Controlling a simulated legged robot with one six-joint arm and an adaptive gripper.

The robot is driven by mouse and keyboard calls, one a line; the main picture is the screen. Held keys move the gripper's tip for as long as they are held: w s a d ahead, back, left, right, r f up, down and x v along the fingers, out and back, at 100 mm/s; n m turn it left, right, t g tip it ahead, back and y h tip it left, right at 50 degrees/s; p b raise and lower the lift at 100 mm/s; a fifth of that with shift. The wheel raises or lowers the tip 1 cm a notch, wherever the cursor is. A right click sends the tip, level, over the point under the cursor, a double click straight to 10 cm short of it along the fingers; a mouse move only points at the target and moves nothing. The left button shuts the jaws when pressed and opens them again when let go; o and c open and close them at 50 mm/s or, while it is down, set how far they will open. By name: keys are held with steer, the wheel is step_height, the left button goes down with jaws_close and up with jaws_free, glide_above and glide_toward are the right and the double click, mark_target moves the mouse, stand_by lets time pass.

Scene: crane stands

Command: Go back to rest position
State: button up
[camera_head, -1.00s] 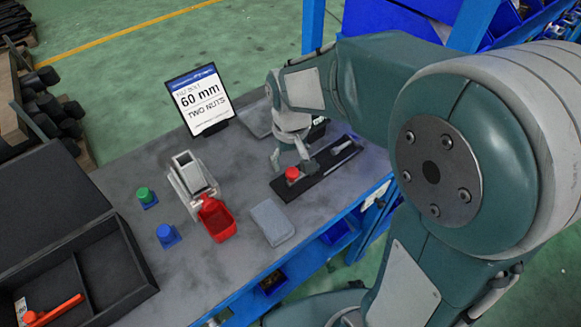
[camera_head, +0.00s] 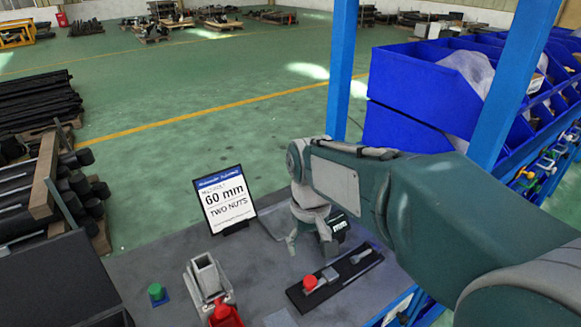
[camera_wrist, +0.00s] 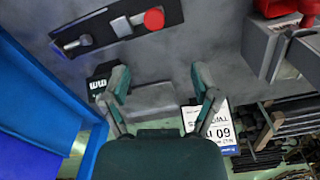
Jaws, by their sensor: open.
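My gripper (camera_head: 308,241) is open and empty above the grey workbench (camera_head: 158,255), near its back edge. In the wrist view its two fingers (camera_wrist: 160,82) are spread apart with nothing between them. The same tray shows in the wrist view (camera_wrist: 98,36), apart from the fingers.
Blue posts (camera_head: 342,70) and blue bins (camera_head: 420,90) stand right. Open floor lies behind.

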steer(key=s+d+r+m+t, duration=0.1)
steer(key=s+d+r+t, duration=0.1)
steer(key=s+d, duration=0.2)
steer(key=s+d+r+m+t, duration=0.1)
steer(key=s+d+t, duration=0.2)
steer(key=s, duration=0.7)
steer(key=shift+d+r+m+t, duration=0.3)
steer(key=shift+d+r+m, duration=0.1)
steer(key=shift+d, duration=0.2)
